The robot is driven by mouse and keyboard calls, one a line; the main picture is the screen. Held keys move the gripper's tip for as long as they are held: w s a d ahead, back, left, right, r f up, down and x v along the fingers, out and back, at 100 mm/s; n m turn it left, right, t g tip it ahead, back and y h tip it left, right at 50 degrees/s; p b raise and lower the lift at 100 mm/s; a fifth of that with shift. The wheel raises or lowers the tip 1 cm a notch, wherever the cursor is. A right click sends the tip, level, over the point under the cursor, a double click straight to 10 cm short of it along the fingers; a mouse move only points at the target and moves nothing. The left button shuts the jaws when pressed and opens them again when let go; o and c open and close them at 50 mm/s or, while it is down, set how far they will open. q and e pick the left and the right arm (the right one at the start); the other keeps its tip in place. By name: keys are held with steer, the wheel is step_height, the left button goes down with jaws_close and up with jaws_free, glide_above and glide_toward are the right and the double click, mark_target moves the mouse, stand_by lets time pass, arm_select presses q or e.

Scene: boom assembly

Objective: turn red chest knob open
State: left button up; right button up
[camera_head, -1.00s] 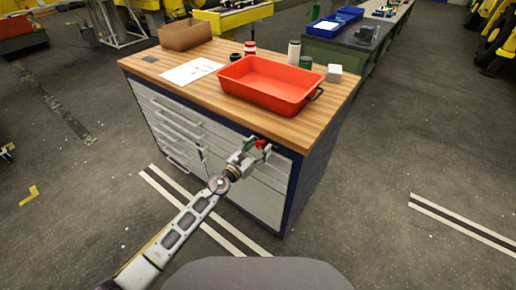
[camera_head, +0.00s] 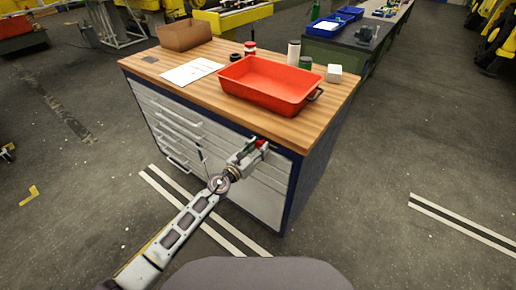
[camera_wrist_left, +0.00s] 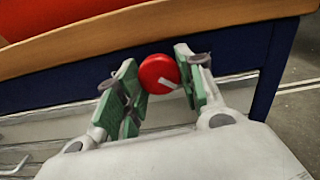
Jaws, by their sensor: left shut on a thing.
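In the head view the left gripper (camera_head: 256,149) covers most of the knob (camera_head: 261,143). The chest (camera_head: 262,205) has grey drawers and a blue frame. My right gripper is not in view.
A red tray (camera_head: 255,98), a cardboard box (camera_head: 185,37), white paper (camera_head: 191,72) and small containers stand on the wooden top (camera_head: 214,98). Drawer handles (camera_head: 178,122) stick out at left. Floor to the right is clear.

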arm_select(q)
steer(key=n+p, duration=0.1)
steer(key=n, duration=0.3)
steer(key=shift+n, duration=0.3)
steer(key=n, duration=0.2)
steer(key=shift+n, duration=0.4)
steer(key=n+p, duration=0.1)
steer(key=n, duration=0.1)
steer(key=shift+n, duration=0.3)
steer(key=n+p, duration=0.1)
steer(key=n, duration=0.3)
steer(key=shift+r, duration=0.1)
steer(key=shift+n+p, duration=0.55)
steer(key=shift+n, duration=0.95)
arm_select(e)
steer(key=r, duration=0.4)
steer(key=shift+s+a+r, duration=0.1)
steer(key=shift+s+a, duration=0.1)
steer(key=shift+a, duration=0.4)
arm_select(q)
steer(key=o, duration=1)
